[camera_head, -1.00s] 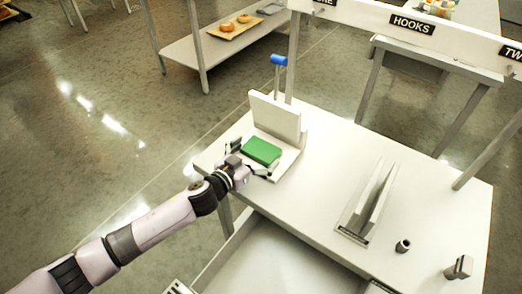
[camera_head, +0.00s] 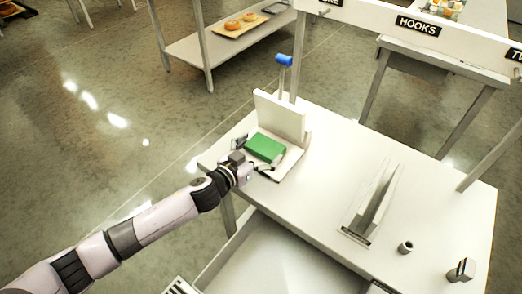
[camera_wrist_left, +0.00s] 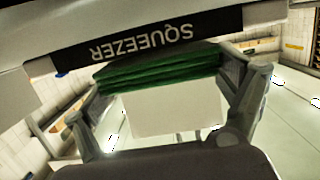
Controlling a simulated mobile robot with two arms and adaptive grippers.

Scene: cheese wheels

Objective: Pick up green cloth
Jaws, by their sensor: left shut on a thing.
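The green cloth (camera_head: 265,147) is a folded block on the white stand (camera_head: 281,116) at the left end of the table, in front of the stand's upright panel. My left gripper (camera_head: 255,156) reaches it from the lower left, with a finger at each side of the cloth. In the left wrist view the green cloth (camera_wrist_left: 158,72) shows as stacked layers between the two fingers of my left gripper (camera_wrist_left: 165,85), which is shut on it. Whether the cloth touches the stand beneath is hard to tell. My right gripper is not in view.
A label reading "SQUEEZER" (camera_wrist_left: 145,42) is close beyond the cloth in the left wrist view. A blue-topped rod (camera_head: 284,61) rises behind the stand. A white slotted holder (camera_head: 371,203) and a small dark cup (camera_head: 405,247) stand further right on the white table (camera_head: 330,150).

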